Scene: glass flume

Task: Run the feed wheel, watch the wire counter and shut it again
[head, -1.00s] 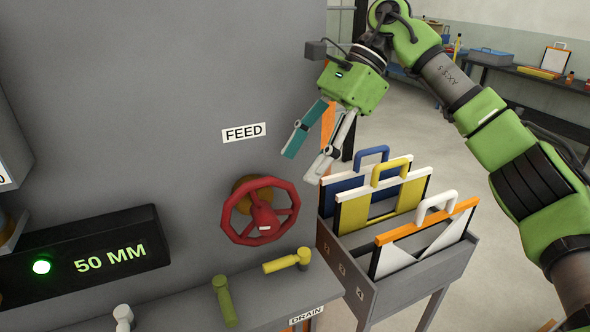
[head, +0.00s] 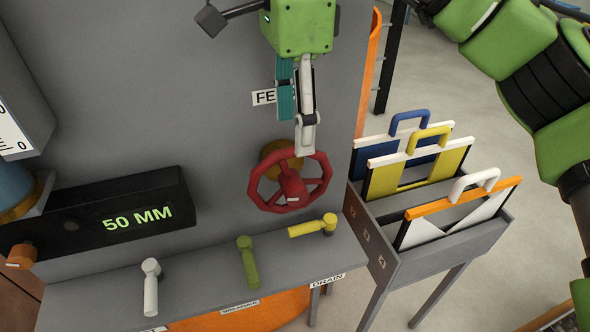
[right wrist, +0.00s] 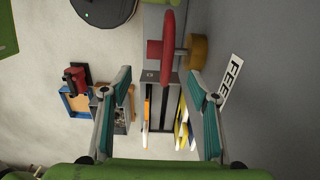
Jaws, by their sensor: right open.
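The red feed wheel (head: 290,182) stands on a brass hub on the grey panel, below the partly covered FEED label (head: 264,97). A black display box (head: 90,222) at the left reads 50 MM in green; its round lamp (head: 71,226) looks dark. My right gripper (head: 296,134) is open and empty, fingers pointing down at the wheel's top rim. In the right wrist view the red wheel (right wrist: 168,45) shows edge-on just beyond and between the spread fingers. I cannot tell whether a fingertip touches the rim. My left gripper is not in view.
Below the wheel a ledge (head: 200,266) carries white (head: 151,287), green (head: 247,262) and yellow (head: 313,226) levers, with a DRAIN label near the yellow one. A grey rack (head: 420,252) with handled frames stands close on the right.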

